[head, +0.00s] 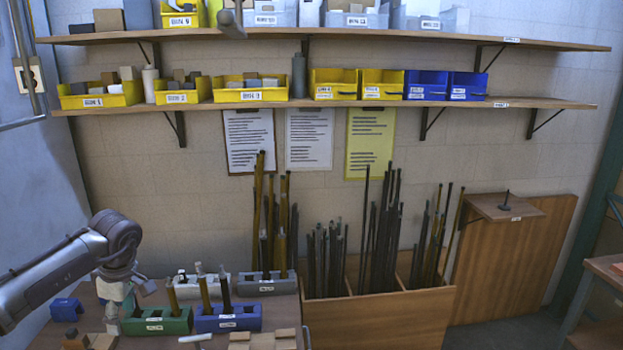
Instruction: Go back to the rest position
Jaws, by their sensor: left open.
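My left arm comes in from the left. My left gripper (112,312) points down over the left part of the table, close to the green block holder (158,321) and some wooden pieces (90,341). Its fingers are small in the picture and partly blend with the things behind. It is open, and I see nothing held in it. My right gripper is not in view. A blue holder (228,319) stands right of the green one, and rods rise from the holders. A grey holder (268,284) stands behind.
A wooden bin (380,318) with many upright rods stands right of the table. Two wall shelves (350,103) carry yellow and blue bins (427,85). A small blue block (66,309) lies at the table's left. A wooden panel (510,262) leans on the wall at right.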

